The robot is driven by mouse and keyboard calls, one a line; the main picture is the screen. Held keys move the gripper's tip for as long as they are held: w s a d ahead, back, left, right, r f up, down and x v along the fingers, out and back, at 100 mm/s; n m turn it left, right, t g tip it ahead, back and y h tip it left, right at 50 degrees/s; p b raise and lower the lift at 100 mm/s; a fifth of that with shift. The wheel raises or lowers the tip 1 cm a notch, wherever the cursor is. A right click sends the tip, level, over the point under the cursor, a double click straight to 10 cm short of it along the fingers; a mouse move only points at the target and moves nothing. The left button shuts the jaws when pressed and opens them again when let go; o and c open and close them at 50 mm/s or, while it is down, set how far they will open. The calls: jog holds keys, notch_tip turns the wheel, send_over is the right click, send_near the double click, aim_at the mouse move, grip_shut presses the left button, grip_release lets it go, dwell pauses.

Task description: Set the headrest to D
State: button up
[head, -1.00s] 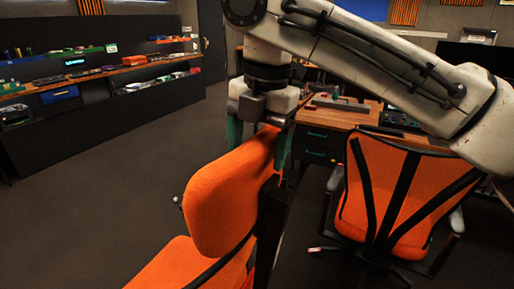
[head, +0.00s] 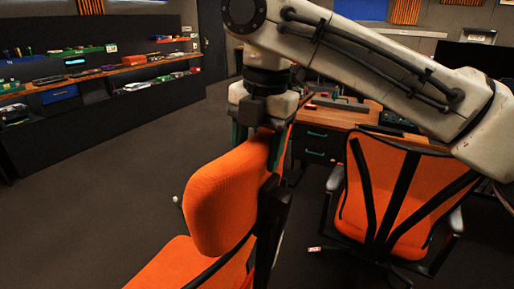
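An orange chair (head: 222,205) stands in front of me, with its tall back upright and its seat at the bottom edge. The headrest is the upper end of the orange back (head: 257,148), and I cannot tell clearly where it parts from the backrest. My gripper (head: 258,148) points down over it, with one green finger on each side. The fingers look closed against the orange padding. The left fingertip is hidden behind the padding. I see no letter marks or scale on the chair.
A second orange chair (head: 395,200) with black straps stands to the right. Behind it is a wooden desk (head: 340,118) with drawers and small items. Dark shelves (head: 100,105) with many things line the left wall. The floor (head: 100,215) on the left is clear.

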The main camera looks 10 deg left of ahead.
jog(key=c, duration=0.3)
jog(key=r+p, duration=0.6)
jog(key=d+r+p, duration=0.1)
jog(key=r+p, duration=0.2)
jog(key=shift+s+r, duration=0.1)
jog(key=shift+r, duration=0.25)
jog(key=o, duration=1.4)
jog(key=shift+f, duration=0.1)
jog(key=shift+d, duration=0.1)
notch_tip(320, 180, up, 11)
jog(key=d, duration=0.1)
jog(key=shift+s+f, duration=0.15)
jog(key=shift+s, duration=0.1)
jog(key=shift+d, duration=0.1)
